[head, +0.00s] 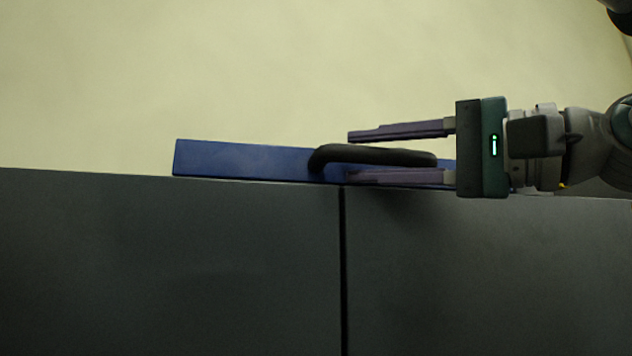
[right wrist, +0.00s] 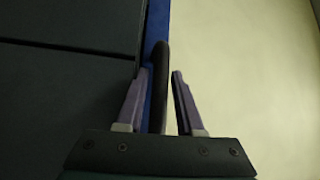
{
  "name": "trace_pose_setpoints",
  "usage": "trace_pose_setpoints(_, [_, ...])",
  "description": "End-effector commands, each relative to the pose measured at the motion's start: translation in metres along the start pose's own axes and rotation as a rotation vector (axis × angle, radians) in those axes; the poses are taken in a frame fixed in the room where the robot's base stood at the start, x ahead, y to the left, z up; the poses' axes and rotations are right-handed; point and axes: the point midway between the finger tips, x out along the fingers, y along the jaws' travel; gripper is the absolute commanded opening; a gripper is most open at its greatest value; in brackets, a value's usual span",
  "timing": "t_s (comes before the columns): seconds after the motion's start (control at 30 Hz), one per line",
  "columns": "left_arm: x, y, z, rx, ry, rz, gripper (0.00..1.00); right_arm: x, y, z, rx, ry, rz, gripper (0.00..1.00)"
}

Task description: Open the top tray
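The top tray shows as a long blue front (head: 240,160) along the top of a dark grey cabinet, with a black bar handle (head: 372,155) on it. My right gripper (head: 348,156) comes in from the right with its two purple fingers open, one above and one below the handle. In the right wrist view, the handle (right wrist: 160,75) runs between the spread fingers (right wrist: 162,72), closer to the left finger, with a gap to the right finger. The blue tray front (right wrist: 155,25) lies to the left of the handle there. My left gripper is not in view.
The dark grey cabinet front (head: 180,265) fills the lower part of the head view, with a dark vertical seam (head: 343,265) near the middle. A plain pale surface (head: 250,70) lies beyond the cabinet, with no other objects on it.

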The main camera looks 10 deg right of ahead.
Motion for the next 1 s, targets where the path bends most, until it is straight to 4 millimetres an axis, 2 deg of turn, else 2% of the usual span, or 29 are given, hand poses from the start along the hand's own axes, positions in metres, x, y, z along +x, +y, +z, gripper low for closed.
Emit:
trace_pose_setpoints(0.03, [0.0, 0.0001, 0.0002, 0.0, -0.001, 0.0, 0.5, 0.0, -0.0001, 0.0, 0.0, 0.0, 0.0, 0.34])
trace_pose_setpoints(0.33, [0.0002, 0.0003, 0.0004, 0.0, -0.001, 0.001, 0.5, 0.0001, -0.0001, 0.0001, 0.0, 0.0, -0.001, 0.0])
trace_pose_setpoints(1.0, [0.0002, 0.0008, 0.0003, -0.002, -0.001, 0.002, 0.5, 0.0002, -0.0001, 0.0001, -0.001, 0.0, -0.001, 0.0])
